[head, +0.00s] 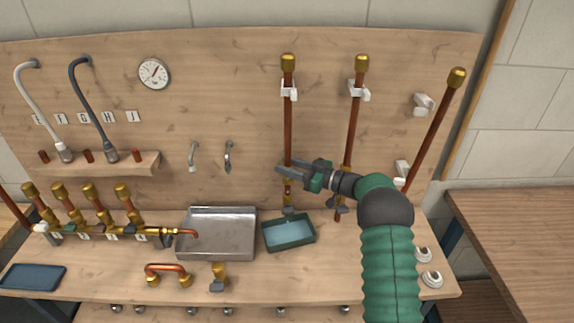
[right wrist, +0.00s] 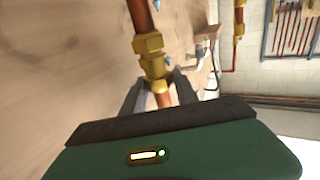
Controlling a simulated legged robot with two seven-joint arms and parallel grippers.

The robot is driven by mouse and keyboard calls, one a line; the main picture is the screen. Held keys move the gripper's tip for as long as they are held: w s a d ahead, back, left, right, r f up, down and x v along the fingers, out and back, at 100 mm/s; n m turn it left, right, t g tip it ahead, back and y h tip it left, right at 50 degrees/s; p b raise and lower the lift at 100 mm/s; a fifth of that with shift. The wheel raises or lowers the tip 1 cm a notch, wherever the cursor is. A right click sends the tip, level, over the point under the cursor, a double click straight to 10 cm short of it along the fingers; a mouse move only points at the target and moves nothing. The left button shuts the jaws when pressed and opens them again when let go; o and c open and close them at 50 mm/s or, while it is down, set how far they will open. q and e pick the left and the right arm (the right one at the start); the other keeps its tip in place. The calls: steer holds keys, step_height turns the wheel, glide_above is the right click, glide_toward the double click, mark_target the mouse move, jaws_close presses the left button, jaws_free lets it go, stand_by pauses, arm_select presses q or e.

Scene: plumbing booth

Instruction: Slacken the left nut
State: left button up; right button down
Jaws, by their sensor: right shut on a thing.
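The left copper pipe (head: 288,125) runs upright on the wooden board, with a brass cap on top and a brass fitting (head: 287,200) at its lower end. My right gripper (head: 289,171) reaches in from the right and is shut around the brass nut at this fitting. In the right wrist view the nut (right wrist: 157,86) sits between the two fingers, partly hidden by them. Another brass nut (right wrist: 148,44) of the same fitting shows beyond it. My left gripper is in neither view.
A second pipe (head: 352,130) stands right of the held one, passing behind my gripper. A third pipe (head: 436,125) leans farther right. A teal tray (head: 289,246) and a metal tray (head: 218,256) lie below. A brass manifold (head: 95,234) stands at the left.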

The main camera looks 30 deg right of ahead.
stand_by(0.4)
steer(key=c, duration=1)
jaws_free()
steer(key=shift+d, duration=0.15)
steer(key=shift+c, duration=0.2)
steer(key=b+v, duration=0.1)
steer(key=v, duration=1.6)
steer(key=shift+f, duration=0.2)
steer(key=shift+w+d, duration=0.1)
steer(key=shift+w, duration=0.05)
